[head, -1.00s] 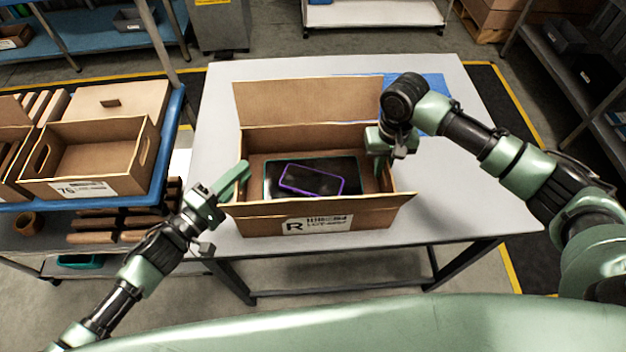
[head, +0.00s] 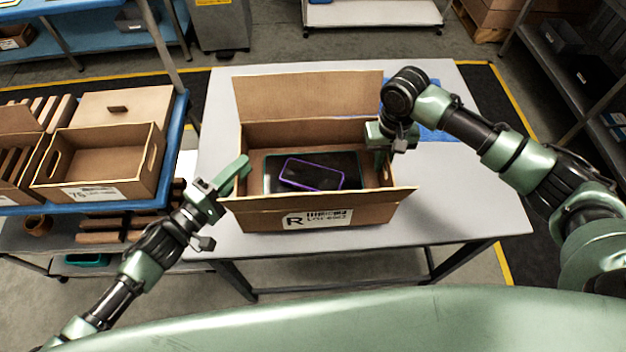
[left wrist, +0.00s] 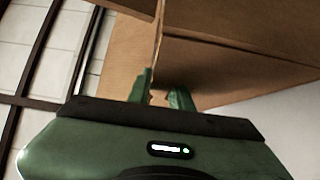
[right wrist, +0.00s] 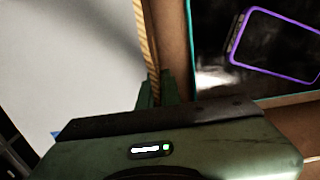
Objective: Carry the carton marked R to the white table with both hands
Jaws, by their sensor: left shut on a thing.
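The open cardboard carton marked R (head: 370,215) is at the front of a pale table (head: 465,190); I cannot tell whether it touches the top. Its back flap stands up. A dark tablet-like thing and a purple-edged phone (head: 312,175) lie inside. My left gripper (head: 240,170) is shut on its left wall; the left wrist view shows the cardboard edge (left wrist: 158,50) between the fingers. My right gripper (head: 382,158) is at the right wall, fingers close on both sides of it, as the right wrist view (right wrist: 157,90) shows.
A blue-edged shelf unit with a cardboard tray (head: 105,165) and wooden pieces stands close on the left. A blue patch (head: 432,125) lies on the table behind my right arm. A low white surface (head: 370,14) is at the back, dark shelving (head: 575,80) on the right.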

